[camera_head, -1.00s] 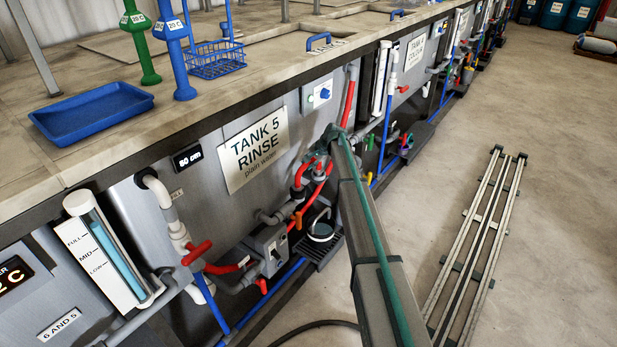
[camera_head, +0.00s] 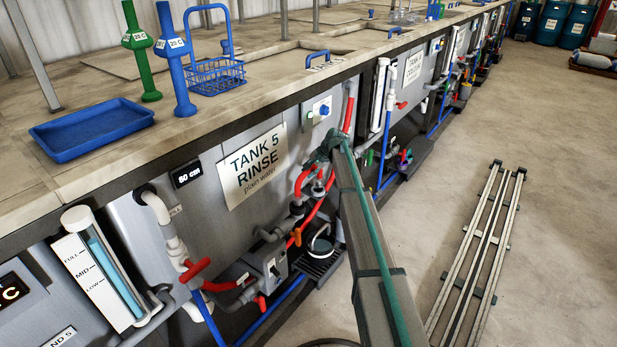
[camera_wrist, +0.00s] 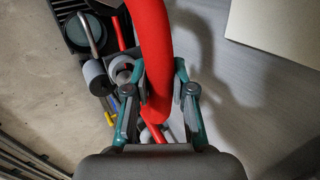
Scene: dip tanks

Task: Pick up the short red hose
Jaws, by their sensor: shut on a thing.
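The short red hose (camera_head: 303,180) shows in the head view as a curved red piece in front of the tank 5 panel, just left of my gripper (camera_head: 325,150). In the wrist view, the thick red hose (camera_wrist: 150,40) runs from the top edge down between the two teal-and-grey fingers of my gripper (camera_wrist: 160,78). The fingers are shut on it, one on each side.
A longer red hose (camera_head: 348,110) runs down the panel close by. A drip tray with a round grey-green pot (camera_head: 320,246) stands low. Rails (camera_head: 480,245) lie on the floor at right.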

